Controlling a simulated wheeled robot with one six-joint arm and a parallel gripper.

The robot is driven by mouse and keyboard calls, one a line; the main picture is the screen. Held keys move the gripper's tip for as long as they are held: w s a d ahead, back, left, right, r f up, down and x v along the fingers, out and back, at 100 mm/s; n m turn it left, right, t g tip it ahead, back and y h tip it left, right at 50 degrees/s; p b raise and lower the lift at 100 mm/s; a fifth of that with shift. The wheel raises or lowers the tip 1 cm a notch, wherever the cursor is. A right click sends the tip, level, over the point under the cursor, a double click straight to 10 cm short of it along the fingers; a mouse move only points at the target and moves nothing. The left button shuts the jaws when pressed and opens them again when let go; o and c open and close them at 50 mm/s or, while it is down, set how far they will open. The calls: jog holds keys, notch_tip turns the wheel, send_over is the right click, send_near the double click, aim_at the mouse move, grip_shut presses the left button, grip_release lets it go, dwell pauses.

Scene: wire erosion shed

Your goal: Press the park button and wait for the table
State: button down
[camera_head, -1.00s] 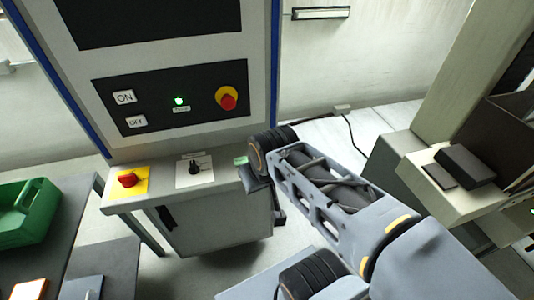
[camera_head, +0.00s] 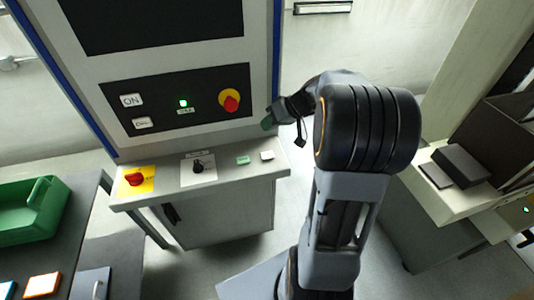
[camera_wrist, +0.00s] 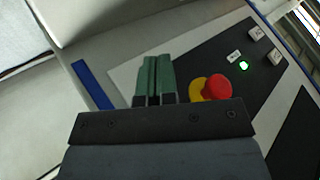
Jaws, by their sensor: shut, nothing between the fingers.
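My gripper (camera_head: 267,122) is in front of the machine's right side, right of the red emergency stop (camera_head: 230,101). Its green fingers are together and empty in the wrist view (camera_wrist: 152,80), where the emergency stop (camera_wrist: 217,86) shows just right of them. A green button (camera_head: 243,160) and a white button (camera_head: 267,155) sit on the ledge below my gripper. On the black panel (camera_head: 205,121) are a white ON button (camera_head: 131,100), another white button (camera_head: 142,123) and a lit green lamp (camera_head: 183,103). I cannot read which button is marked park. No moving table is recognisable.
The ledge (camera_head: 228,174) also carries a black rotary knob (camera_head: 198,167) and a red switch on a yellow plate (camera_head: 136,180). A green crate (camera_head: 38,207) stands on the left table. A cabinet (camera_head: 436,190) stands at the right.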

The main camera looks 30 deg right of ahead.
jog(key=shift+f, duration=0.1)
dwell(0.3)
jog(key=b, duration=0.4)
send_over(268, 154)
notch_tip(268, 154, down, 8)
jog(key=shift+w+d+r, duration=0.1)
jog(key=shift+r, duration=0.05)
jog(key=shift+f+b, duration=0.5)
jog(key=shift+b, duration=0.15)
